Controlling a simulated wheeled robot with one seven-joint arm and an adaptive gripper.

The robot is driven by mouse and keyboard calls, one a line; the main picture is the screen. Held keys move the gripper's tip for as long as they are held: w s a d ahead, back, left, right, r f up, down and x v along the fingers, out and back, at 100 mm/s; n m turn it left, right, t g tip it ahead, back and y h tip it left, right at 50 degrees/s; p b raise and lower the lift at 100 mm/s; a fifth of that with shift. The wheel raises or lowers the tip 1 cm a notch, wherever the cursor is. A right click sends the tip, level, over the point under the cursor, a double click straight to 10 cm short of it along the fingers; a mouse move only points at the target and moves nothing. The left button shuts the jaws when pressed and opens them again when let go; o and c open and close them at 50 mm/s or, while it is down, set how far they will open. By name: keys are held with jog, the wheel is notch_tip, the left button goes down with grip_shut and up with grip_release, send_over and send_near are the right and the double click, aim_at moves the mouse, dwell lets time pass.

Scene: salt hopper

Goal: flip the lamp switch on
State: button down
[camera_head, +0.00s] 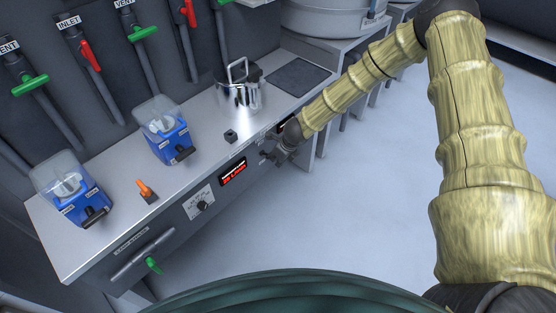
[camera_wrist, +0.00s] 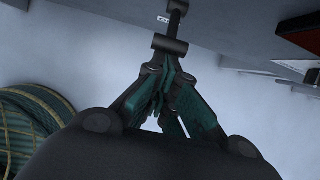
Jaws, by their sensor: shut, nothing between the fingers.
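My gripper (camera_head: 275,157) is at the right part of the bench's front panel in the head view, with its fingers shut and empty. In the wrist view its teal fingers (camera_wrist: 172,68) come together just short of a dark bar on a thin stem (camera_wrist: 170,44). The bar is at or very near the fingertips; I cannot tell whether they touch. A small white label, partly hidden, sits beside the stem. I cannot read it or tell for sure which part is the lamp switch. My gripper hides part of the panel in the head view.
On the bench (camera_head: 110,225) stand two blue hoppers (camera_head: 170,143) (camera_head: 77,199), an orange-handled switch (camera_head: 145,189) and a metal pot (camera_head: 240,92). The floor in front is clear.

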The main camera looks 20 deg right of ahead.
jog(key=shift+s+r+p, duration=0.1)
jog(key=shift+r+p, duration=0.55)
jog(key=shift+r, duration=0.05)
jog(key=shift+d+f, duration=0.1)
jog(key=s+d+b+v, duration=0.1)
jog(key=v, duration=0.8)
jog(key=shift+s+f+b, duration=0.15)
jog(key=shift+s+b, duration=0.1)
jog(key=shift+b, duration=0.05)
dwell(0.3)
dwell(0.5)
